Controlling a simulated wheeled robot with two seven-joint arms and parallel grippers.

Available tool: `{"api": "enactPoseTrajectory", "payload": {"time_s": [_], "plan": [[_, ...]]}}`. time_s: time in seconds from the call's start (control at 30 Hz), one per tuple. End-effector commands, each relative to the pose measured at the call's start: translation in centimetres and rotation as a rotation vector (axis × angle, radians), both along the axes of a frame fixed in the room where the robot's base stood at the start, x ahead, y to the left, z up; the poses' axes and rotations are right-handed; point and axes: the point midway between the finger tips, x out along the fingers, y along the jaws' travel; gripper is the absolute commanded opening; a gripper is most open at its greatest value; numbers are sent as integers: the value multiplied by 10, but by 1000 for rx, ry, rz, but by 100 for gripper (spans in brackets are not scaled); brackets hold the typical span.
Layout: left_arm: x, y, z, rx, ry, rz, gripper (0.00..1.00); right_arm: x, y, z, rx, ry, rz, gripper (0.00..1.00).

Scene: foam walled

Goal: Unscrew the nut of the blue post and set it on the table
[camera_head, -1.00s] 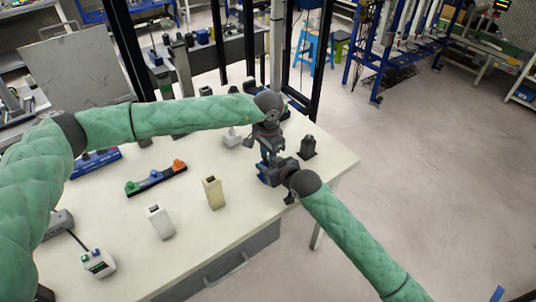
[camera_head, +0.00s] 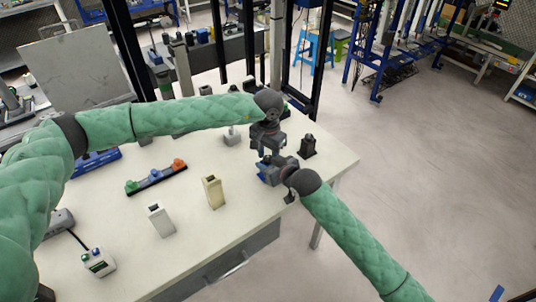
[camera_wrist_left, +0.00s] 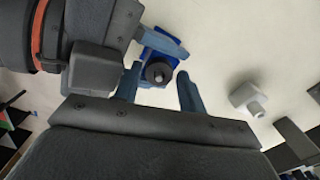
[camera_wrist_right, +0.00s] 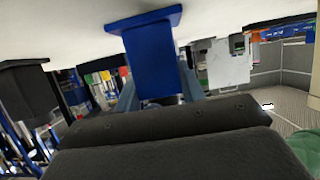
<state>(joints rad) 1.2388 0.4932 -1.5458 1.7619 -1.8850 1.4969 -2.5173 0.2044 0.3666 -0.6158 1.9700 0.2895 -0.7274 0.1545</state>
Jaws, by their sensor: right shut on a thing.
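The blue post (camera_head: 266,176) stands on the table near its right end, partly hidden by my grippers in the head view. In the right wrist view the post (camera_wrist_right: 150,58) appears upside down between the right gripper's fingers (camera_wrist_right: 160,88), which are shut on it. The left gripper (camera_head: 264,152) hides the nut in the head view.
A black post (camera_head: 308,147) stands right of the grippers, and a white post (camera_head: 232,136) stands to their left. The front right of the table (camera_head: 300,215) is clear.

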Motion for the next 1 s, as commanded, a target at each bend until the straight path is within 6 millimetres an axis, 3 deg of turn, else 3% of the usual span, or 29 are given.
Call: {"api": "enactPoseTrajectory", "payload": {"time_s": [0.57,0.97,1.0], "plan": [[-2,-2,2,-2,3,-5,51,0,0,0,-1,1,0,0],[-2,-2,43,-3,2,-6,51,0,0,-2,-1,3,0,0],[-2,-2,45,-3,2,-6,40,0,0,-2,-1,3,0,0]]}}
